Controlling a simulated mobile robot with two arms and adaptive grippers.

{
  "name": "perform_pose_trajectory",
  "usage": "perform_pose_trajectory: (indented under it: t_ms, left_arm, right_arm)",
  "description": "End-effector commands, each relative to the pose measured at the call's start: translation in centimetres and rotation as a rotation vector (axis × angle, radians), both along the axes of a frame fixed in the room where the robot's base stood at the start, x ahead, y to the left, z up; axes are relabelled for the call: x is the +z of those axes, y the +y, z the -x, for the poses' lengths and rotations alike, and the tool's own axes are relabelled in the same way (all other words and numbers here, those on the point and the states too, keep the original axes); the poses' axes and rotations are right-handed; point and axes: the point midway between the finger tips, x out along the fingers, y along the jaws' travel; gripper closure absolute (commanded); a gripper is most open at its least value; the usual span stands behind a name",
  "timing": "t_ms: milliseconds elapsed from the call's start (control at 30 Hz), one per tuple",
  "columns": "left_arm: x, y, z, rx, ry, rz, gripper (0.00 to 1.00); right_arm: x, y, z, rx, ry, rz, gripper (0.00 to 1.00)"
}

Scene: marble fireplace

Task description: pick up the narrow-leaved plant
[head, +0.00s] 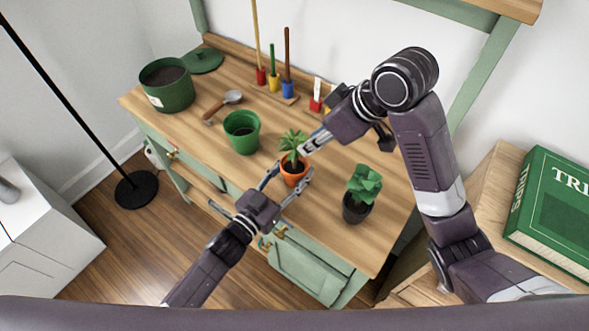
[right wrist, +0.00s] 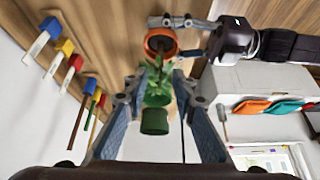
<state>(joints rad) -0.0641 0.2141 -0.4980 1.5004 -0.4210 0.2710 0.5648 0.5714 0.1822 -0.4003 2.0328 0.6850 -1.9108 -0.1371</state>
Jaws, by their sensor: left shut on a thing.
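The narrow-leaved plant (head: 292,140) has slim green leaves and stands in a small terracotta pot (head: 293,178) near the bench's front edge. The pot also shows at the top of the right wrist view (right wrist: 158,42). My left gripper (head: 290,180) comes from the front, with its fingers shut on the terracotta pot. My right gripper (head: 307,150) reaches in from the right above the pot. In the right wrist view its two fingers (right wrist: 158,95) are spread apart, with the leaves showing between them.
A broad-leaved plant in a dark pot (head: 357,209) stands to the right. An empty green pot (head: 242,140) and a trowel (head: 217,108) are to the left. A larger green pot (head: 168,95) stands far left. Several colored tools line the back.

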Motion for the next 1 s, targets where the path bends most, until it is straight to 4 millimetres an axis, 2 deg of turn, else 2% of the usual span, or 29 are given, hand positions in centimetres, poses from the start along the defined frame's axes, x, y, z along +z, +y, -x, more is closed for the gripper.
perform_pose_trajectory:
  t_ms: [233,400,567,767,1000]
  left_arm:
    - [-0.1,0.0,0.0,0.000,0.001,-0.001,0.79]
    - [-0.1,0.0,0.0,0.000,0.001,-0.001,0.79]
    - [-0.1,0.0,0.0,0.000,0.001,-0.001,0.79]
    - [-0.1,0.0,0.0,0.000,0.001,-0.001,0.79]
    - [-0.1,0.0,0.0,0.000,0.001,-0.001,0.79]
  right_arm:
    - [-1.4,2.8,-1.3,-0.161,-0.098,-0.195,0.75]
    - [-1.2,4.4,-2.0,-0.290,-0.194,-0.373,0.75]
    - [-0.4,5.1,-1.8,-0.388,-0.288,-0.534,0.75]
    - [0.8,4.7,-0.4,-0.480,-0.415,-0.704,0.75]
    - [1.6,2.9,3.0,-0.545,-0.598,-0.810,0.75]
